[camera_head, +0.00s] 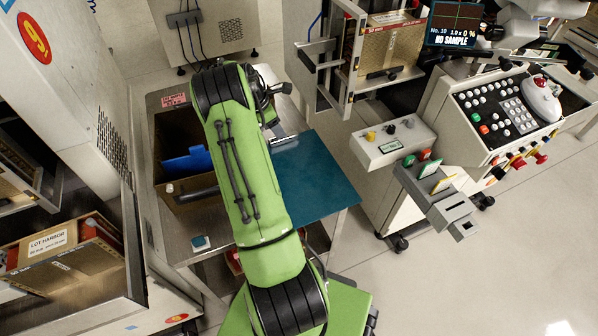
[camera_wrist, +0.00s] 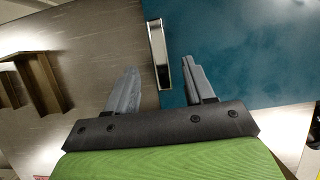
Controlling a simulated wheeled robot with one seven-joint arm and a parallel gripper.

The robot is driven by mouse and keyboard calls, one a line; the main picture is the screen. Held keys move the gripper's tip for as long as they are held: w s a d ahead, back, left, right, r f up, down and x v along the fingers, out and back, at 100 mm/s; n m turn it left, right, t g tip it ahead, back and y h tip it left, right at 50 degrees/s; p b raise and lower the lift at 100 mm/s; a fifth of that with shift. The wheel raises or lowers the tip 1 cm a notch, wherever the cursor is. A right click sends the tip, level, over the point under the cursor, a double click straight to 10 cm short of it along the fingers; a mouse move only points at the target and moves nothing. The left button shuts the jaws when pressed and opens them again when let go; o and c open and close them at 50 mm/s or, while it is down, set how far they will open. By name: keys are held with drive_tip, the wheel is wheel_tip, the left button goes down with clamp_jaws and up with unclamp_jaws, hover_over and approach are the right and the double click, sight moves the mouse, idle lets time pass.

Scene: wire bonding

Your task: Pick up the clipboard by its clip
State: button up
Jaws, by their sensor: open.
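The clipboard is a flat teal board (camera_head: 318,178) lying on the metal table, its right part reaching past the table's edge. It fills the upper right of the wrist view (camera_wrist: 245,50). Its silver clip (camera_wrist: 156,45) is a narrow upright loop at the board's left edge in the wrist view. My gripper (camera_wrist: 158,68) is open and empty. Its two grey fingers point toward the clip, one to each side of it in the picture; I cannot tell the height gap. In the head view, my green arm hides most of the gripper and the clip's surroundings.
A brown open bin (camera_head: 168,165) with a blue sheet (camera_head: 188,162) stands left of my arm on the metal table (camera_head: 215,262). A small teal-topped item (camera_head: 201,243) lies near the table's front. A machine with a button panel (camera_head: 508,105) stands right, and an open-doored cabinet (camera_head: 390,50) behind.

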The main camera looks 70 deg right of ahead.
drive_tip(key=b+x, duration=0.2)
drive_tip(key=x, duration=0.3)
drive_tip(key=shift+w+a+f, duration=0.1)
drive_tip(key=shift+c, duration=0.3)
clamp_jaws()
